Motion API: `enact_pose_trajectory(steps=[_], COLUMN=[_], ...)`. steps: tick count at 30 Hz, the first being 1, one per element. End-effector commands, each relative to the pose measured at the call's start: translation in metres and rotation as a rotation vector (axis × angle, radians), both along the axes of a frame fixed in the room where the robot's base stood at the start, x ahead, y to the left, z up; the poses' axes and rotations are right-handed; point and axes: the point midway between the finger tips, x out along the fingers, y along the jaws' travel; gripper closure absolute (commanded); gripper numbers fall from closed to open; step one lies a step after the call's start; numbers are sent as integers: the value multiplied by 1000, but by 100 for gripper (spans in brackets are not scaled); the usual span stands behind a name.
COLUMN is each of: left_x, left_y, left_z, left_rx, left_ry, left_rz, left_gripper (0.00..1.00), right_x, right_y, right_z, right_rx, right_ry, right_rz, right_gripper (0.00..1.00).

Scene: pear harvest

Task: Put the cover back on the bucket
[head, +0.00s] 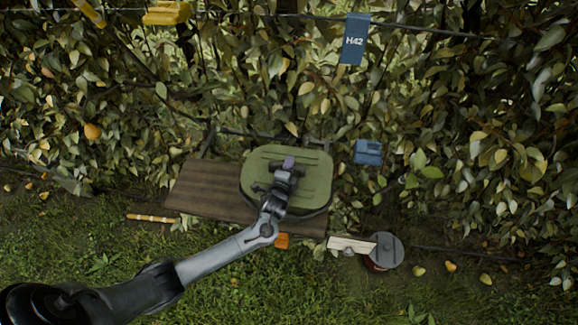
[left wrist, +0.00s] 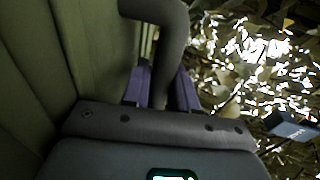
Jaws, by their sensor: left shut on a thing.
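The green ribbed cover (head: 258,168) is above the wooden board, and a dark rim, probably the bucket (head: 318,213), shows along its lower edge. Most of the bucket is hidden, and I cannot tell whether the cover touches it. My left gripper (head: 289,163) is over the middle of the cover. In the left wrist view, its purple fingers (left wrist: 162,88) are shut around the cover's dark curved handle (left wrist: 168,45), with the green cover (left wrist: 98,50) filling the left side. My right gripper is not in view.
The wooden board (head: 205,188) has bare space at its left. A wooden piece (head: 348,244) and a round grey-topped object (head: 386,249) lie right. A blue box (head: 367,152) and H42 sign (head: 353,42) are by the hedge.

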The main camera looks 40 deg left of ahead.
Motion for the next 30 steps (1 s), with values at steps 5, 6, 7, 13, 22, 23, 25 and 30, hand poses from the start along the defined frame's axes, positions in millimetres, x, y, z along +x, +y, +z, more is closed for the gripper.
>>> enact_pose_trajectory(steps=[5,6,7,13,22,23,25,30], left_x=[0,0,0,0,0,0,-1,-9], left_y=[0,0,0,0,0,0,0,-4], left_z=[-4,-4,-5,-7,-8,-9,-9,-7], left_rx=[0,0,0,0,0,0,0,0], left_ry=[-2,-2,-2,-2,0,2,3,4], left_rz=[0,0,0,0,0,0,0,-1], left_gripper=[100,100,100,67,43,43,43,43], right_x=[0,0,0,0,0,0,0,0], right_y=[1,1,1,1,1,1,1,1], right_z=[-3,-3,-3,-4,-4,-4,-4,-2], right_rx=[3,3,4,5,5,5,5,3], right_ry=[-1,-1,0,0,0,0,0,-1], right_rz=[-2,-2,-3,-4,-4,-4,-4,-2], right_gripper=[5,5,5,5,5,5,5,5])
